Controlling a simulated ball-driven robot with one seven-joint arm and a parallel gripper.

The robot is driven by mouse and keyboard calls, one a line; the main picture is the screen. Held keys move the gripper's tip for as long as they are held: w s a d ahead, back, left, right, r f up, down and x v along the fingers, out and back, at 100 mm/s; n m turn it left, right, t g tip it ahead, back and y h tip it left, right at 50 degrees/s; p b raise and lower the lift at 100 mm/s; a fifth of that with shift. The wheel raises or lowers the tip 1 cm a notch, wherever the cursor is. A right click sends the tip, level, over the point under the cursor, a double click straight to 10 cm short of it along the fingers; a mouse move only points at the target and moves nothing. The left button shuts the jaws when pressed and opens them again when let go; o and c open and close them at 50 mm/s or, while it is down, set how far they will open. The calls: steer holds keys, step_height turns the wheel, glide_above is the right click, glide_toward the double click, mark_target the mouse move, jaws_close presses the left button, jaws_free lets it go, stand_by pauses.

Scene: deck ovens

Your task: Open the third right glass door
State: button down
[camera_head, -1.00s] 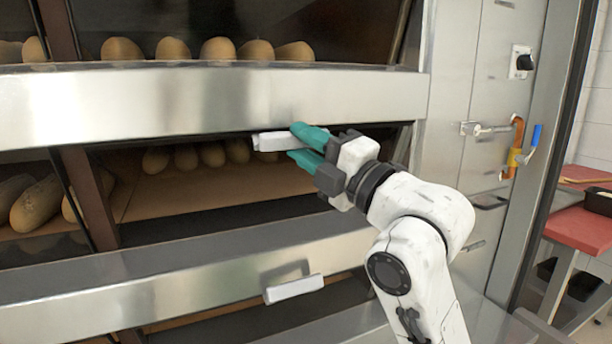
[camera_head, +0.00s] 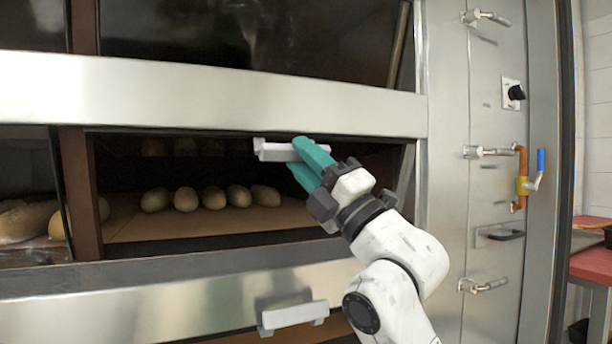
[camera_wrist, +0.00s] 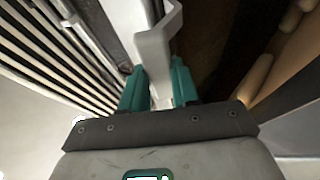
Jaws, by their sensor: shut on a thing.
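My gripper (camera_head: 306,163), with teal fingers, is shut on a pale bar handle (camera_head: 272,151) just under a wide steel band of the oven. In the wrist view the handle (camera_wrist: 153,58) passes between the two teal fingers (camera_wrist: 158,90). The right-hand oven opening below the band shows several loaves (camera_head: 212,197) on a brown deck. The glass of the door itself is hard to make out, so I cannot tell its exact angle.
Another pale handle (camera_head: 294,315) sits on the lower steel front (camera_head: 200,300). A dark post (camera_head: 82,195) divides left and right openings. Latches (camera_head: 487,152) and an orange pipe with a blue lever (camera_head: 530,180) are at right. A red-topped table (camera_head: 592,265) stands beyond.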

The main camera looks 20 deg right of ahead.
steer(key=shift+f, duration=0.1)
stand_by(0.4)
steer(key=c, duration=0.8)
jaws_free()
steer(key=shift+c, duration=0.2)
steer(key=b+v, duration=0.1)
steer(key=v, duration=0.9)
steer(key=shift+s+f, duration=0.2)
steer(key=shift+f, duration=0.1)
steer(key=shift+d, duration=0.1)
